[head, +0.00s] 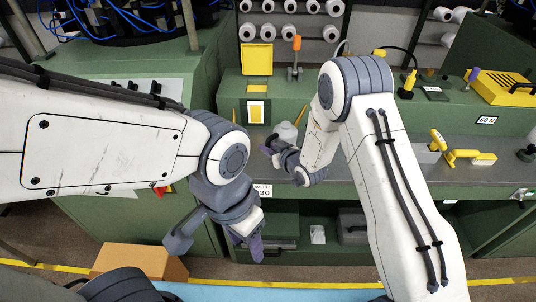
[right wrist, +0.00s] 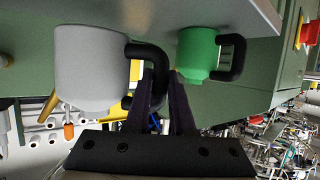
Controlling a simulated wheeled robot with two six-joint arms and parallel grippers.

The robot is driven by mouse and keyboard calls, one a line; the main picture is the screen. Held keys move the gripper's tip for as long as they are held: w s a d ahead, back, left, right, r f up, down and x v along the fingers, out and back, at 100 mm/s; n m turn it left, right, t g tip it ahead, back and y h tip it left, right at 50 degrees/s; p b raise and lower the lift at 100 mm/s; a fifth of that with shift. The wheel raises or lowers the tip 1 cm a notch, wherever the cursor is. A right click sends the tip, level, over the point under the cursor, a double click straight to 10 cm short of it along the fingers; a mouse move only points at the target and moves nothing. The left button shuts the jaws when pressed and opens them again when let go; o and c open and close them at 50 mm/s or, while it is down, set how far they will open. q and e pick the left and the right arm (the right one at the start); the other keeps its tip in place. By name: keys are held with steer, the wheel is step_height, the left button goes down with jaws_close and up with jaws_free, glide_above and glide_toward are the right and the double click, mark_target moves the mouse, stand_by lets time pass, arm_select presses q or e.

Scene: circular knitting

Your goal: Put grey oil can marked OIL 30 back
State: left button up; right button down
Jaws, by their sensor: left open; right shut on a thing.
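A plain grey can (right wrist: 90,68) with a black handle (right wrist: 150,72) fills the left of the right wrist view, where the scene appears upside down. No OIL 30 marking shows on the side I see. My right gripper (right wrist: 162,95) is shut on this can's handle. In the head view the pale can (head: 287,131) stands at the bench, partly behind my right gripper (head: 270,146). Its base is at or very near the bench surface; I cannot tell whether it touches. My left gripper (head: 250,246) is open and empty, low in front of the bench.
A green can (right wrist: 198,55) with a black handle is close beside the grey one. A partly hidden label (head: 262,190) reading "WITH" and "30" is on the bench front. A cardboard box (head: 140,262) is on the floor. Yellow tools (head: 462,157) lie on the right bench.

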step_height(320, 180, down, 3)
steer(key=shift+f+p, duration=0.2)
steer(key=shift+p, duration=0.15)
steer(key=shift+f, duration=0.2)
steer(key=shift+f, duration=0.2)
steer(key=c, duration=0.8)
jaws_free()
steer(key=shift+o, duration=0.2)
